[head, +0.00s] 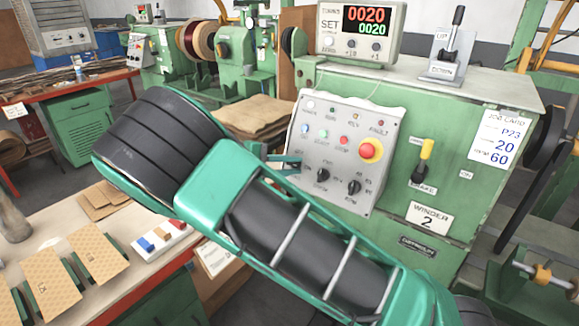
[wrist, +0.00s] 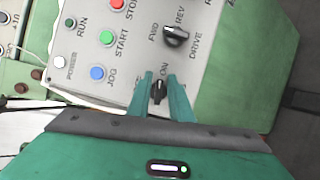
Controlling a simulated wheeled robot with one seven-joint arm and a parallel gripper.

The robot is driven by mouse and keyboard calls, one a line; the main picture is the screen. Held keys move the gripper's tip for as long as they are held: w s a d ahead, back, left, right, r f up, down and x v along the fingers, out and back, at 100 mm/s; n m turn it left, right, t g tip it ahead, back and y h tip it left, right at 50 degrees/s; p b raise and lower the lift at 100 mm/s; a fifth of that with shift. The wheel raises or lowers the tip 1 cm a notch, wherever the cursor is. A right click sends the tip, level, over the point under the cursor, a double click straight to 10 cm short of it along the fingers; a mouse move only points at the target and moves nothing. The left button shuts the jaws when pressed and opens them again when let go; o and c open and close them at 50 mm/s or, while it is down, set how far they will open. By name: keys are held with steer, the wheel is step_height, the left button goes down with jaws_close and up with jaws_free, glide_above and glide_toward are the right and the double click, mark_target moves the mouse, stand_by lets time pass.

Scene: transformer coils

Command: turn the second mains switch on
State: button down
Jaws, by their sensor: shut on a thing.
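The mains switch on the second winder's panel is a small black rotary knob (wrist: 158,91), with the word ON printed just above it in the wrist view. My gripper (wrist: 160,84) is shut on this knob, one teal finger on either side. The head view shows my gripper (head: 286,164) at the left edge of the grey control panel (head: 337,117); the mains knob is hidden there. Which mark the knob points to is too small to tell. The POWER lamp (wrist: 59,61) looks white. A label reads WINDER 2 (head: 430,218).
Beside the mains knob is the FWD/REV drive knob (wrist: 176,36). The blue JOG (wrist: 97,73) and green START (wrist: 106,38) buttons are close. A red emergency button (head: 371,150) and a yellow-handled brake lever (head: 426,150) are to the right. A bench (head: 120,245) stands at lower left.

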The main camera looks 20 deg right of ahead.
steer(key=shift+w+a+f+m+y, duration=0.1)
steer(key=shift+a+f+m+y, duration=0.15)
steer(key=shift+m, duration=0.55)
steer(key=shift+a, duration=0.1)
